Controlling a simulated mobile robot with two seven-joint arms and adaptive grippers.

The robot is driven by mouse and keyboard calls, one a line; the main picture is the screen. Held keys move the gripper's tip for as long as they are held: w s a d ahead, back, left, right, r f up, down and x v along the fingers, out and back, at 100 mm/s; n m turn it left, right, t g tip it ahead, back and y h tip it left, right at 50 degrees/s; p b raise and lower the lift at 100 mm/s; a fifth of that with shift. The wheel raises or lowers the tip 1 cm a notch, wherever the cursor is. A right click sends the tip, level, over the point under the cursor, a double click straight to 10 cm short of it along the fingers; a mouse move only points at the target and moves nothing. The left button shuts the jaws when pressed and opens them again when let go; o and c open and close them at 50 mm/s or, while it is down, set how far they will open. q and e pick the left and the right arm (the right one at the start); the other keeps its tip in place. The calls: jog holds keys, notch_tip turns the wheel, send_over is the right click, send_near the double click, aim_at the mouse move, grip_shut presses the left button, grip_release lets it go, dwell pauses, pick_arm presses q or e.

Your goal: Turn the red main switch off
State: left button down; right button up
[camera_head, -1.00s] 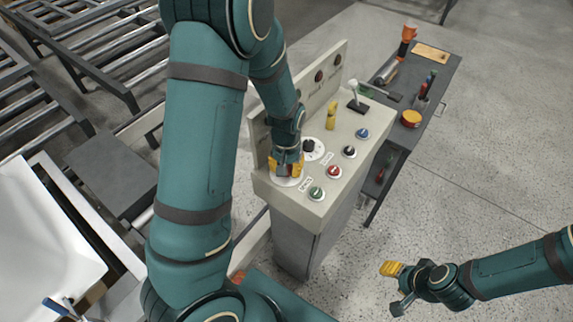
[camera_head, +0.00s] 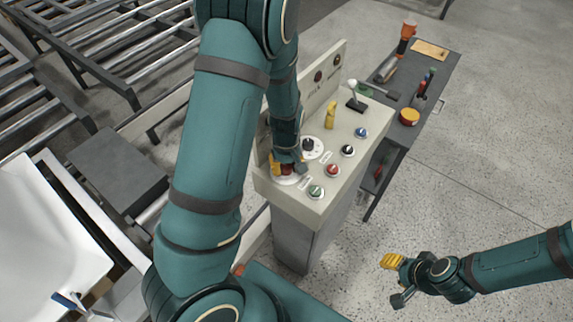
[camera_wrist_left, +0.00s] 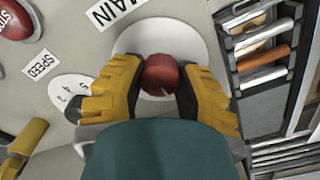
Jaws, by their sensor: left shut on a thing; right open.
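The red main switch (camera_wrist_left: 161,75) is a round red knob on a white disc, beside a label reading MAIN (camera_wrist_left: 113,12) in the left wrist view. My left gripper (camera_wrist_left: 160,88) is shut on the knob, one yellow finger on each side. In the head view the left gripper (camera_head: 287,168) is at the near left corner of the grey control panel (camera_head: 318,208) and mostly hides the switch. My right gripper (camera_head: 394,278) is open and empty, away from the panel over the floor at the lower right.
The panel also carries a black dial (camera_head: 308,145), green (camera_head: 316,191), red (camera_head: 332,170), black (camera_head: 347,151) and blue (camera_head: 361,132) buttons, a yellow handle (camera_head: 330,115) and a lever (camera_head: 354,97). A tool cart (camera_head: 440,72) stands behind. The floor at right is clear.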

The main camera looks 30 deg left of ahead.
aim_at(287, 167)
pick_arm(q)
jog(key=shift+s+f, duration=0.1)
jog(key=shift+s, duration=0.1)
jog(key=c, duration=0.6)
grip_release()
jog(key=shift+o, duration=0.2)
jog(key=shift+w, duration=0.1)
jog(key=shift+r, duration=0.2)
jog(key=shift+w+r, duration=0.1)
jog(key=shift+r, duration=0.2)
notch_tip(287, 167, up, 11)
